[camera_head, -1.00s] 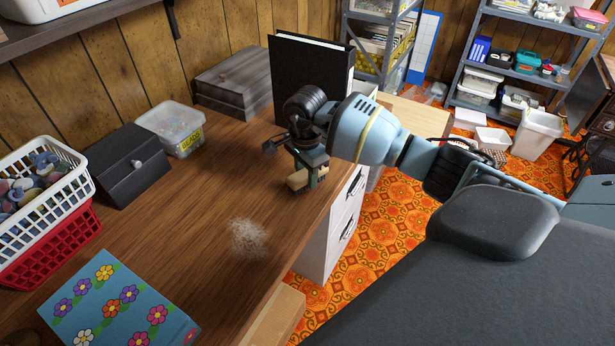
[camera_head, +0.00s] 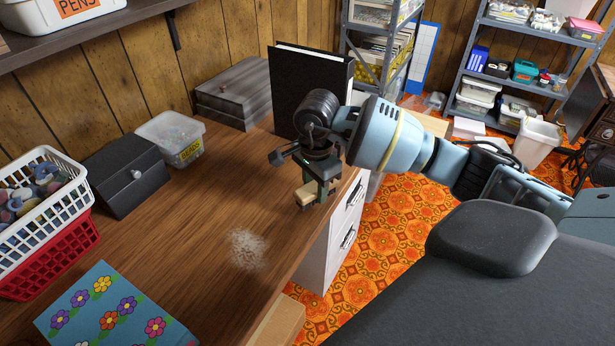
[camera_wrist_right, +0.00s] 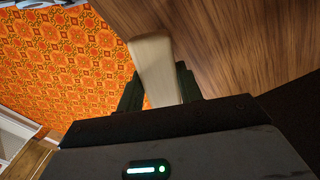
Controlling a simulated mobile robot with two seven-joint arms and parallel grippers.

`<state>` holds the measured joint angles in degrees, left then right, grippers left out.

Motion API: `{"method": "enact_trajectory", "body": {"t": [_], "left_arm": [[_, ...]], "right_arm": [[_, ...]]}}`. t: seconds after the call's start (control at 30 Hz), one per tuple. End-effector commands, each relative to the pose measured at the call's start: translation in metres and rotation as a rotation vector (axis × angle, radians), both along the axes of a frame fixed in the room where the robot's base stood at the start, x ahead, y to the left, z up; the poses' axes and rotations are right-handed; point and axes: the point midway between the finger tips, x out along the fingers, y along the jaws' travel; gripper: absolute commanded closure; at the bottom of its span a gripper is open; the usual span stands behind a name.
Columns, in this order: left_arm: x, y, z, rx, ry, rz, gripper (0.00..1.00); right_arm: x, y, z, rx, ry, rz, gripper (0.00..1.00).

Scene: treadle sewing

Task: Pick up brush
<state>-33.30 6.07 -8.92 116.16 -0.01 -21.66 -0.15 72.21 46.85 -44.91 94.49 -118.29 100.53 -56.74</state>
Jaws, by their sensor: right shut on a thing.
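The brush (camera_head: 307,194) is a pale wooden piece near the right edge of the brown desk (camera_head: 190,220). My right gripper (camera_head: 314,192) is shut on it, with the fingers pointing down. In the right wrist view the brush (camera_wrist_right: 157,68) stands out between the two dark fingers (camera_wrist_right: 158,88). Its far end reaches over the line between desk and orange floor. Its bristles are not clearly visible, and I cannot tell whether it touches the desk. My left gripper is in neither view.
A pale dusty patch (camera_head: 247,248) lies on the desk. A black binder (camera_head: 309,85) stands behind my gripper. A black box (camera_head: 128,170), a clear beads tub (camera_head: 171,138), stacked baskets (camera_head: 45,215) and a flowered book (camera_head: 112,312) line the left.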

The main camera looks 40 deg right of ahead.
Motion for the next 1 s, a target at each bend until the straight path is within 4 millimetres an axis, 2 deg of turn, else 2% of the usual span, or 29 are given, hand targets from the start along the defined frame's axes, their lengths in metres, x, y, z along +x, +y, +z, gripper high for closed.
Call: {"method": "enact_trajectory", "body": {"t": [0.2,0.5,0.7,1.0], "left_arm": [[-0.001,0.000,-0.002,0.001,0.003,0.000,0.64],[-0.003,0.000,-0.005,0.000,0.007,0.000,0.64],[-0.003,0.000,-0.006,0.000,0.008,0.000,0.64],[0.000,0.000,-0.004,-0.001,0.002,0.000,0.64]], "right_arm": [[-0.045,0.010,0.003,-0.001,0.001,0.004,0.91],[-0.090,0.021,0.008,0.000,0.000,0.002,0.91],[-0.104,0.024,0.010,0.000,0.000,0.000,0.91],[-0.106,0.025,0.010,0.001,0.000,0.000,0.91]]}}
